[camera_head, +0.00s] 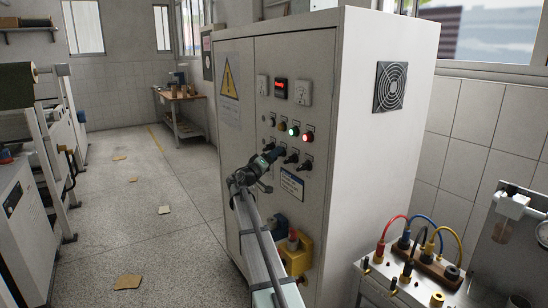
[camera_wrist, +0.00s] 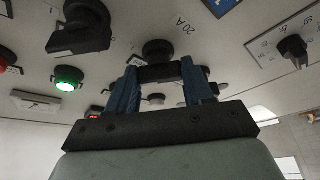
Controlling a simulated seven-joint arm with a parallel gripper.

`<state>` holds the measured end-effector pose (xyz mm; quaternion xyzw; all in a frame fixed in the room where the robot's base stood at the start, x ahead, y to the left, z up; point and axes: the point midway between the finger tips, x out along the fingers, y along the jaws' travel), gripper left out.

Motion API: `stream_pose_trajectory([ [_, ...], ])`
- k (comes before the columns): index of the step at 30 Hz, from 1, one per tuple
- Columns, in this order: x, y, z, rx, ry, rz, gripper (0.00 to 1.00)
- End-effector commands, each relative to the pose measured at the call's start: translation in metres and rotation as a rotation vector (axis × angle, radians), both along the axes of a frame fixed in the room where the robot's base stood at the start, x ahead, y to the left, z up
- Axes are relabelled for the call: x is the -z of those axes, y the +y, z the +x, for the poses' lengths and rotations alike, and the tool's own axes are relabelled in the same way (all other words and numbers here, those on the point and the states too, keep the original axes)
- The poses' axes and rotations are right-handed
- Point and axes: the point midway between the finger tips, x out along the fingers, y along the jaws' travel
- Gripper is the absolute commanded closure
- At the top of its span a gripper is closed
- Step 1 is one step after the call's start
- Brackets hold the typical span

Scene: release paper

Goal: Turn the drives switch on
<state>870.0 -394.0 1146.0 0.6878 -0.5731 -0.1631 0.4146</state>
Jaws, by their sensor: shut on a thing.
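The control cabinet (camera_head: 335,80) stands in front of me with a row of black rotary switches below its lamps. My gripper (camera_head: 274,153) is at the left part of this row, in front of the panel. In the wrist view, my gripper (camera_wrist: 160,85) has its blue fingers on either side of a black switch handle (camera_wrist: 160,73) and is shut on it. Another black rotary switch (camera_wrist: 80,30) is beside it, apart from the fingers. In the head view, two black switches (camera_head: 291,158) (camera_head: 306,164) show right of my gripper.
A green lamp (camera_head: 294,131) and a red lamp (camera_head: 308,137) glow above the switches. A yellow box with a red button (camera_head: 294,244) is lower on the panel. A bench with cables (camera_head: 420,270) stands at right.

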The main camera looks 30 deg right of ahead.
Motion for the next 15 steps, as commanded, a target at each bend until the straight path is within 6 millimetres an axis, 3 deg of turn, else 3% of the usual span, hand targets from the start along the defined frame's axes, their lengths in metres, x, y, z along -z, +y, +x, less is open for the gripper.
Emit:
stream_pose_trajectory([
  [15, 0.0011, 0.0, 0.0001, 0.001, -0.092, 0.002, 0.79],
])
